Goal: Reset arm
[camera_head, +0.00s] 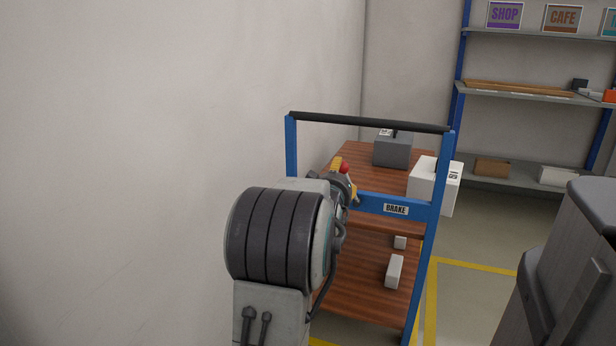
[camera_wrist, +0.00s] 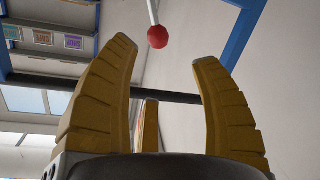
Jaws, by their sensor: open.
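My gripper (camera_head: 347,180) is at the blue cart's near side, partly hidden behind my own arm in the head view. In the wrist view my gripper (camera_wrist: 165,52) has its yellow fingers spread apart with nothing between them. A red ball knob (camera_wrist: 157,37) on a pale rod shows just beyond the fingertips, apart from them in the picture. The red knob (camera_head: 344,168) also shows beside the yellow fingers in the head view. Whether anything touches it there cannot be told.
The blue cart frame (camera_head: 437,225) has a black handle (camera_head: 370,122) and a BRAKE label (camera_head: 396,209). A grey box (camera_head: 393,152) and a white box (camera_head: 424,180) stand on its wooden top. A wall (camera_head: 150,130) is close on the left. A shelf rack (camera_head: 530,97) stands behind.

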